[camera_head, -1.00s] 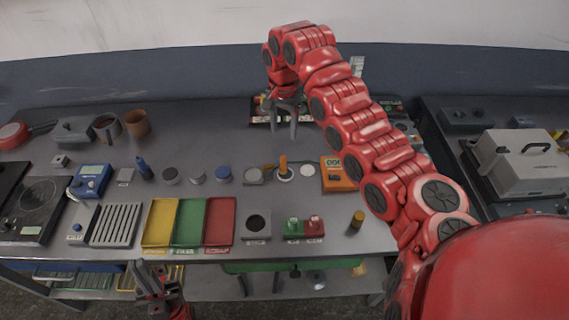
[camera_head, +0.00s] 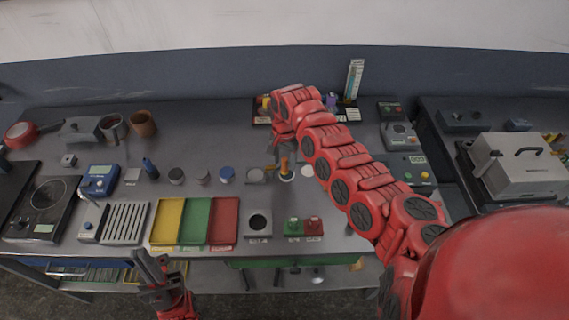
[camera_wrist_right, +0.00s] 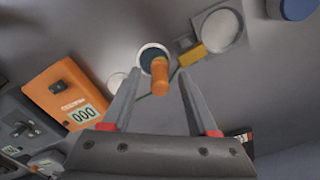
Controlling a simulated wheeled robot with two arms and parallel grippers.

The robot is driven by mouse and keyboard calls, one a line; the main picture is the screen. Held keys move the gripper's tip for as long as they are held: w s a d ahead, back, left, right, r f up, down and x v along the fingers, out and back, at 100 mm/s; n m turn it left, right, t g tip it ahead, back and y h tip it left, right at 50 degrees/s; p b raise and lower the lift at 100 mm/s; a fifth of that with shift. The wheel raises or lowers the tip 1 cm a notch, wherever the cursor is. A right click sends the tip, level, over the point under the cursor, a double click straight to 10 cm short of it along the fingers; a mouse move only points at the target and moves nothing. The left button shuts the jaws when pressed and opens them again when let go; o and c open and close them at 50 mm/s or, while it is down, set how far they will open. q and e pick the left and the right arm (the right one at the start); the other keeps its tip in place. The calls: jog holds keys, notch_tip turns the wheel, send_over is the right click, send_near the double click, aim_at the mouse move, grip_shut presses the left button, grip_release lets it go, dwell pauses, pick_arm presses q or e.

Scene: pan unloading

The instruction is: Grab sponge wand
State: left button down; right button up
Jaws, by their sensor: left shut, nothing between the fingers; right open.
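An orange-handled stick, which looks like the sponge wand (camera_head: 284,165), stands in a round white-rimmed holder on the bench. It also shows in the right wrist view (camera_wrist_right: 159,77), between the lines of my two fingers, with its lower end in the dark hole. My right gripper (camera_wrist_right: 160,74) is open and empty, with its fingertips on either side of the handle in the picture. No contact shows. In the head view the red right wrist hides most of that gripper. My left gripper (camera_head: 149,262) is shut and empty at the bench's front edge.
An orange meter (camera_wrist_right: 65,105) lies left of the wand in the wrist view. A grey block with a round pad (camera_wrist_right: 218,30) and a small yellow block (camera_wrist_right: 191,54) lie right of it. Coloured trays (camera_head: 195,243) and red and green blocks (camera_head: 304,226) sit nearer the front edge.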

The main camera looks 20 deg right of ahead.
jog(key=shift+s+f, duration=0.1)
jog(key=shift+f, duration=0.85)
grip_shut()
jog(key=shift+r, duration=0.1)
